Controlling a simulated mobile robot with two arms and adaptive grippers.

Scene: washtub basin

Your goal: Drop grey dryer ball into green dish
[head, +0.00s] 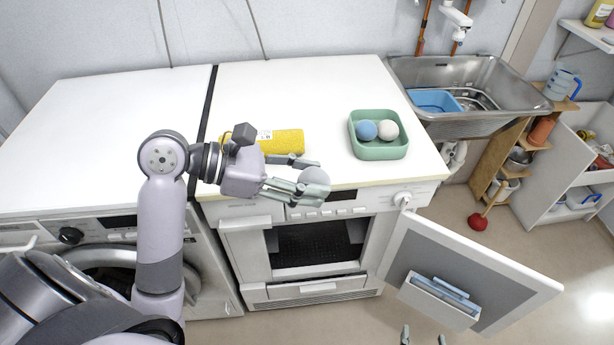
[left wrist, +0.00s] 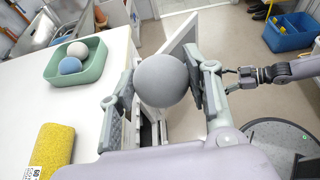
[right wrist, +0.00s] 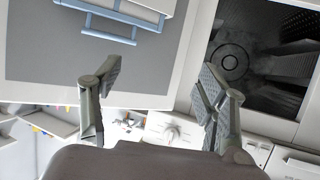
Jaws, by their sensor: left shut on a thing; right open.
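My left gripper (head: 298,181) is shut on the grey dryer ball (head: 314,178), near the front edge of the worktop. The ball (left wrist: 161,81) also shows between both fingers in the left wrist view. The green dish (head: 379,151) stands on the worktop to the right of the gripper and farther back. It holds a blue ball (head: 366,130) and a white ball (head: 387,130). The dish (left wrist: 88,76) is also at the upper left of the left wrist view. My right gripper (head: 423,337) is open and empty, low at the bottom edge of the head view.
An appliance door (head: 470,270) stands open at the front right. A metal sink (head: 480,75) with a blue basin (head: 434,100) is at the right. The worktop between cloth and dish is clear.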

